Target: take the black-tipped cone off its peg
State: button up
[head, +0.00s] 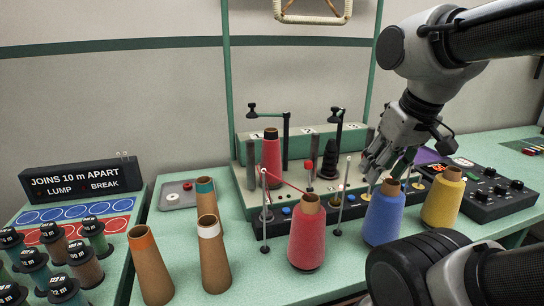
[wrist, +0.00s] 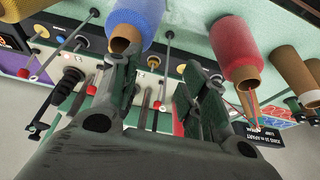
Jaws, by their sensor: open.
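The black-tipped cone (head: 271,160) is wound with red yarn and has a dark top. It stands upright at the back of the machine, left of centre in the head view. In the wrist view a red patch (wrist: 179,117) beside the right finger may be this cone, mostly hidden. Its peg is hidden inside it. My gripper (head: 388,165) is open and empty, well to the right of that cone, above and behind the blue cone. In the wrist view my gripper (wrist: 163,65) shows two spread fingers with nothing between them.
A red cone (head: 307,238), a blue cone (head: 383,217) and a yellow cone (head: 441,203) stand along the front. Bare brown tubes (head: 151,268) stand left. Thin posts (head: 342,195) and black guide arms (head: 285,135) rise around the machine. A control box (head: 490,190) sits right.

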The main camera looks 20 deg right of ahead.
jog(key=o, duration=0.4)
jog(key=shift+c, duration=0.2)
jog(key=o, duration=0.4)
jog(key=w+a+r+n, duration=0.1)
jog(key=w, duration=0.2)
jog(key=w+a+r+n, duration=0.1)
jog(key=w+n, duration=0.1)
jog(key=w, duration=0.1)
jog(key=w+a+r+n+g, duration=0.1)
jog(key=w+r, duration=0.1)
jog(key=w, duration=0.1)
jog(key=shift+n+y, duration=0.4)
jog(key=shift+c, duration=0.2)
jog(key=n+g+y, duration=0.1)
jog(key=n+g, duration=0.2)
jog(key=n, duration=0.8)
send_over(269, 148)
jog(key=w+d, duration=0.2)
jog(key=w, duration=0.1)
jog(key=f, duration=0.2)
jog(key=shift+s+a+f, duration=0.2)
jog(key=shift+f, duration=0.1)
jog(key=shift+w+a+f, duration=0.1)
jog(key=shift+a+f, duration=0.05)
jog(key=shift+f, duration=0.15)
jog(key=f, duration=0.7)
jog(key=shift+a+f, duration=0.1)
jog(key=shift+a, duration=0.2)
